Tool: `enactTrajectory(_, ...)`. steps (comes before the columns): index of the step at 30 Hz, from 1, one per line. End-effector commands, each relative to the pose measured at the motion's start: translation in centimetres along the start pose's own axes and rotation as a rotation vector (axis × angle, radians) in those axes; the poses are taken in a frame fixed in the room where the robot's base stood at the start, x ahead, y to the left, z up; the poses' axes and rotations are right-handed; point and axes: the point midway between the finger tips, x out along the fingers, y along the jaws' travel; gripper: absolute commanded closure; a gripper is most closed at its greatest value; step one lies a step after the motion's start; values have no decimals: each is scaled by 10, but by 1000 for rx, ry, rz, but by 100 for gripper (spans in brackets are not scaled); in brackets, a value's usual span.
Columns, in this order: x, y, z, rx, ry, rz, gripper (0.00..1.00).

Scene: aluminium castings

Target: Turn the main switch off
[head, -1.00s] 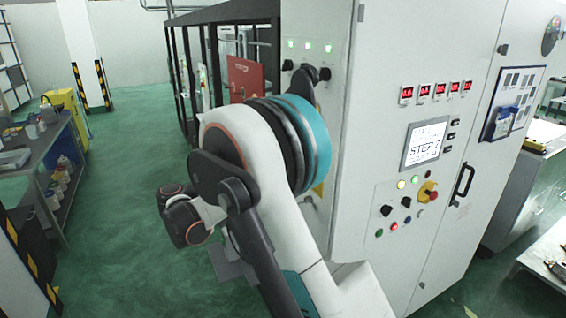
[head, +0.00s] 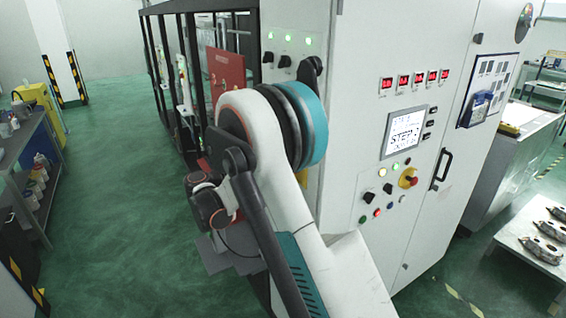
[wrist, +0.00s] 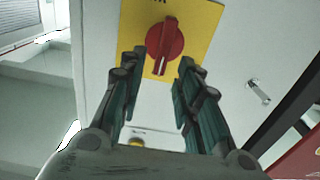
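The main switch, a red rotary knob (wrist: 165,43) on a yellow plate (wrist: 203,22), shows at the top of the wrist view. A white mark on the knob points down in that picture. My gripper (wrist: 161,68) is open and empty. Its two fingers reach toward the plate, one to each side of the knob's lower part, with a gap on both sides. I cannot tell whether the tips touch the plate. In the head view my arm hides the gripper and the knob; only a sliver of yellow shows beside the arm on the cabinet side.
The white control cabinet (head: 345,150) carries a display (head: 404,133), a red emergency button (head: 410,181) and small black knobs (head: 276,61). A black-framed fence (head: 160,60) stands behind my arm. A table with castings (head: 541,245) stands right.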

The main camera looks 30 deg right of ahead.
Motion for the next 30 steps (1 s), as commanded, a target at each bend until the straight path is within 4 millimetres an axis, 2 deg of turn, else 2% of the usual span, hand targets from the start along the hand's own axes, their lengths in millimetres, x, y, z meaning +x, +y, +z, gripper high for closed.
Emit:
enactTrajectory(6, 15, 0, 0, 0, 0, 0, 69)
enactTrajectory(14, 16, 0, 0, 0, 0, -1, 69)
enactTrajectory(15, 16, 0, 0, 0, 0, -1, 71)
enactTrajectory(19, 16, 0, 0, 0, 0, -1, 100)
enactTrajectory(30, 16, -1, 1, -17, 0, -1, 100)
